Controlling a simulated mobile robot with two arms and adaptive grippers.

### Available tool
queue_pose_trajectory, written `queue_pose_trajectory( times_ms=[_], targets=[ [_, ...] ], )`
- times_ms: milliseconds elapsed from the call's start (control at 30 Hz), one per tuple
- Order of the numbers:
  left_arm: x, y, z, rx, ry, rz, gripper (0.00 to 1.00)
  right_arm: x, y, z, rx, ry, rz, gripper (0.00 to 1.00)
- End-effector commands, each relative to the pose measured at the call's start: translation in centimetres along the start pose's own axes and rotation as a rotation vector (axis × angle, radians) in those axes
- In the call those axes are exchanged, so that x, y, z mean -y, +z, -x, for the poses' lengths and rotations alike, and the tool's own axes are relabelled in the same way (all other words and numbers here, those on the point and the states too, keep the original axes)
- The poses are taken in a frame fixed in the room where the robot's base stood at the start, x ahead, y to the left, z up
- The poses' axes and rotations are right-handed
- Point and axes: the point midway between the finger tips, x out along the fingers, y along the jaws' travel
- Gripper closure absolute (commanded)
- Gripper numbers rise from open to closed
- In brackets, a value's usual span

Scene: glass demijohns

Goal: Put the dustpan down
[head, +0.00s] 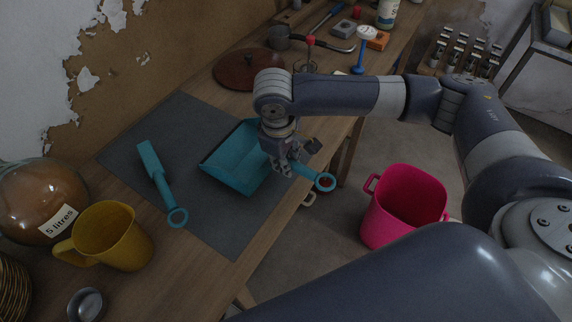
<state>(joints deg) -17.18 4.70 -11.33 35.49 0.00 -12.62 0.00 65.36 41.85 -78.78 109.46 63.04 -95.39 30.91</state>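The teal dustpan (232,170) is over the right part of the grey mat (205,118). Its handle points right, past the table's front edge, and ends in a ring (325,182). I cannot tell whether the pan touches the mat or is slightly above it. My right gripper (290,164) is at the handle close behind the pan and looks shut on it; the fingers partly hide the handle. A teal hand brush (157,172) lies on the left of the mat, apart from the dustpan. My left gripper is not in view.
A yellow jug (112,236) and a demijohn (38,203) labelled "5 litres" stand at the left. A brown lid (247,68) and several tools are at the far end. A pink bucket (403,207) stands on the floor. The mat's near part is clear.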

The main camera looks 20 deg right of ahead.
Motion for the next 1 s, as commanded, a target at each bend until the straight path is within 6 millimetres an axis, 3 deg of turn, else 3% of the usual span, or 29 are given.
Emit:
queue_pose_trajectory(
  times_ms=[200,533,567,633,1000],
  targets=[
    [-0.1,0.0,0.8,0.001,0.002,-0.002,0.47,0.5,0.1,-2.6,0.002,-0.001,0.001,1.0],
    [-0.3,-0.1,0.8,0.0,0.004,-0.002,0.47,0.5,0.1,-2.9,0.001,-0.001,0.001,1.0],
    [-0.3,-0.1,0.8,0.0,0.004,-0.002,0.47,0.5,0.2,-3.0,0.002,-0.001,0.001,0.78],
    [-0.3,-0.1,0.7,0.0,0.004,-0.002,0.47,0.5,0.1,-3.0,0.001,-0.001,0.001,0.62],
    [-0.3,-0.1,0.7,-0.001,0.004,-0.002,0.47,0.5,0.1,-2.8,0.001,-0.001,0.001,0.6]
  ],
)
